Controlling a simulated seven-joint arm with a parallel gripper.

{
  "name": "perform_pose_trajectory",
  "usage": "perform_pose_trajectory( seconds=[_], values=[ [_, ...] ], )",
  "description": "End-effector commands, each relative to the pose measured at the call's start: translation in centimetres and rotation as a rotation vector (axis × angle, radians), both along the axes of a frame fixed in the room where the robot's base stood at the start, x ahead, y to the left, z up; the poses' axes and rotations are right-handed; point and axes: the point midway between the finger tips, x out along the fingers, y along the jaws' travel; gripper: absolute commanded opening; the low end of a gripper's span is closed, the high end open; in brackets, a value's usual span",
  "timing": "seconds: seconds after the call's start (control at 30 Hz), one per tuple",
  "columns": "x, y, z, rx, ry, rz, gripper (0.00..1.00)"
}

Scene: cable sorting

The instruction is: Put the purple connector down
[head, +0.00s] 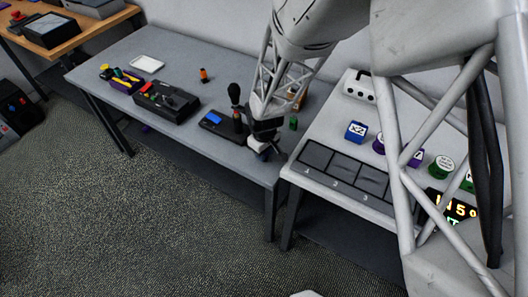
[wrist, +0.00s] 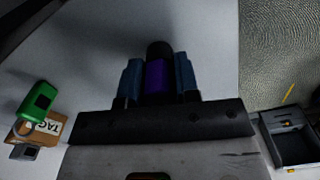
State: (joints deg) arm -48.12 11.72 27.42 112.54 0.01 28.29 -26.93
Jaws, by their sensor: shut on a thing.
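The purple connector (wrist: 157,76), with a black rounded end, sits between the two blue-grey fingers of my gripper (wrist: 159,80) in the wrist view. The gripper is shut on it. In the head view my gripper (head: 264,144) is low over the front right part of the grey table (head: 180,112), close to its edge. The held connector cannot be made out there. Whether it touches the tabletop cannot be told.
A green connector (wrist: 38,98) and a cardboard tag box (wrist: 50,124) lie left in the wrist view. A black joystick (head: 235,95) stands left of my gripper. The right table holds a numbered compartment tray (head: 333,174) and a blue labelled block (head: 355,131).

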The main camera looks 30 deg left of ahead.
Motion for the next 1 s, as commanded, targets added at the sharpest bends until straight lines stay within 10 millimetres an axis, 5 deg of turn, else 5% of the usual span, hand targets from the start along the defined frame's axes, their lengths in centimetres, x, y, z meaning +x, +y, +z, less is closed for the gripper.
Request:
perform_pose_trajectory(
  seconds=[0.33, 0.37, 0.5, 1.0],
  values=[
    [0.00, -0.01, -0.41, -0.001, 0.000, 0.000, 0.05],
    [0.00, -0.01, -0.38, -0.001, 0.000, 0.000, 0.34],
    [-0.02, -0.04, -0.40, -0.001, 0.001, 0.000, 0.55],
    [-0.03, -0.05, 0.31, -0.001, 0.000, 0.000, 0.55]
  ],
)
